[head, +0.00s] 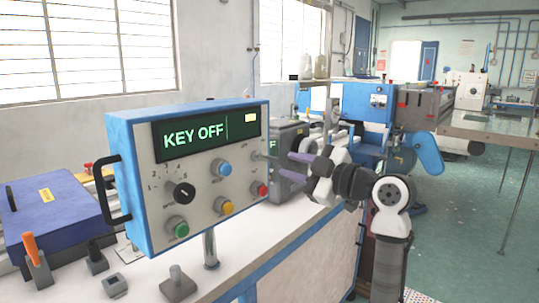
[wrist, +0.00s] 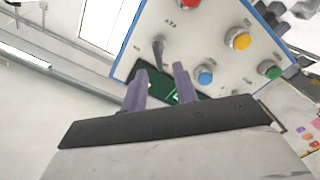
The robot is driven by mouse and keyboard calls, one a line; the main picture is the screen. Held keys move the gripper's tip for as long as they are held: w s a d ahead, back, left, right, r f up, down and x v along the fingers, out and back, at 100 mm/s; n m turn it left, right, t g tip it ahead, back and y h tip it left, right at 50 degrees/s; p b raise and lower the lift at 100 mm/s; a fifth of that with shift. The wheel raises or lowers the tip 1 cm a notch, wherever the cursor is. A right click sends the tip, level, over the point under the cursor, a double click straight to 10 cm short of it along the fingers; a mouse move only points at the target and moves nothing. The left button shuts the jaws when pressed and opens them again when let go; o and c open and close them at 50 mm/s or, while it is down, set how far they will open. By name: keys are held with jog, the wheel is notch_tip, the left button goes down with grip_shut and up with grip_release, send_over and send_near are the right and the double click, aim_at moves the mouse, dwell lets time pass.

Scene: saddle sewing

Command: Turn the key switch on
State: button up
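The blue-framed control box (head: 140,172) stands on the white bench, and its display (head: 205,130) reads "KEY OFF". The key switch (head: 259,155) is a small grey key at the panel's right side, above the red button (head: 260,189). In the wrist view the key (wrist: 158,50) sticks out from the panel. My gripper (head: 297,165) is to the right of the panel, its two purple fingers pointing at the key with a gap between. In the wrist view my gripper (wrist: 160,78) is open and empty, and the key appears in line with the gap, just beyond the fingertips.
The panel also carries a blue button (head: 221,167), a yellow button (head: 224,205), a green button (head: 178,228) and a black dial (head: 182,192). A grey machine (head: 287,148) stands behind the box. A blue case (head: 50,210) lies at the left.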

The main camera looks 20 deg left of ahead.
aim_at(270, 159)
jog(key=p+x, duration=0.1)
jog(key=x, duration=0.6)
jog(key=shift+w+a, duration=0.15)
jog(key=shift+a, duration=0.1)
jog(key=shift+c, duration=0.4)
grip_shut()
